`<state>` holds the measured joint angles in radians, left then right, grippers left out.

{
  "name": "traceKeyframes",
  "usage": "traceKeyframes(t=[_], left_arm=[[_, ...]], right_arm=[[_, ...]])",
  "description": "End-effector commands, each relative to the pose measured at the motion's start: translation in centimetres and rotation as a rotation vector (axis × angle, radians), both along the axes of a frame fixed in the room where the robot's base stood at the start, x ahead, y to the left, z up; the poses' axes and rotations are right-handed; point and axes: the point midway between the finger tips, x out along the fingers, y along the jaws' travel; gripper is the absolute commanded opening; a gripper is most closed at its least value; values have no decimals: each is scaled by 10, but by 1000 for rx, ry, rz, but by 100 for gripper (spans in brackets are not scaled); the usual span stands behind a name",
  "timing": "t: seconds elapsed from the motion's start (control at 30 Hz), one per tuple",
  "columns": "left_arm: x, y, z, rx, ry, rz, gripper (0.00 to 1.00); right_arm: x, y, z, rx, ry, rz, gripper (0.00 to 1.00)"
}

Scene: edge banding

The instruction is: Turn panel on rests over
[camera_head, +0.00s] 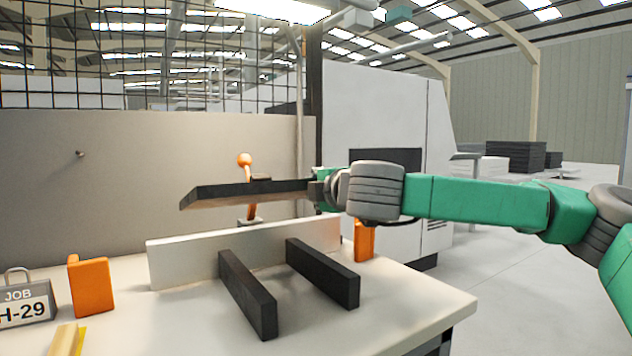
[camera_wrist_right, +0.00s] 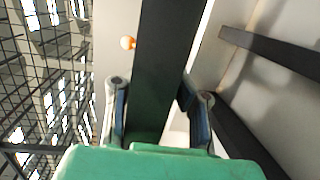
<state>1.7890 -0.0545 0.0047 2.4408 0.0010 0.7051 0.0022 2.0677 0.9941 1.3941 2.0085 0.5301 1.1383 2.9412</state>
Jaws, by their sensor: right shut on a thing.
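The dark panel (camera_head: 245,194) is held in the air above the worktable, roughly level and seen nearly edge-on in the head view. My right gripper (camera_head: 318,188) is shut on its right end. In the right wrist view the panel (camera_wrist_right: 168,65) runs away from between the two fingers of my right gripper (camera_wrist_right: 158,112). Two black rests, a left one (camera_head: 247,292) and a right one (camera_head: 322,272), lie side by side on the table below the panel and apart from it. My left gripper is not in view.
A pale upright fence (camera_head: 195,260) stands behind the rests. Orange blocks (camera_head: 91,285) (camera_head: 364,241) stand near its ends. An orange-knobbed lever (camera_head: 244,160) is behind the panel. A job sign (camera_head: 24,302) stands at left. The table's (camera_head: 400,305) front right is clear.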

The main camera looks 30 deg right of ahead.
Motion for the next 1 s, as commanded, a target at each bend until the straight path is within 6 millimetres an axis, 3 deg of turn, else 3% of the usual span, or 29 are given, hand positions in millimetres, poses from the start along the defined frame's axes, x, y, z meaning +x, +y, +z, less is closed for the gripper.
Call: traceKeyframes(t=[0.37, 1.0], left_arm=[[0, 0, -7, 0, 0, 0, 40], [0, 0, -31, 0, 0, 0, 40]], right_arm=[[0, -1, -11, 3, -9, -1, 0], [0, -1, -64, 2, -9, -1, 0]])
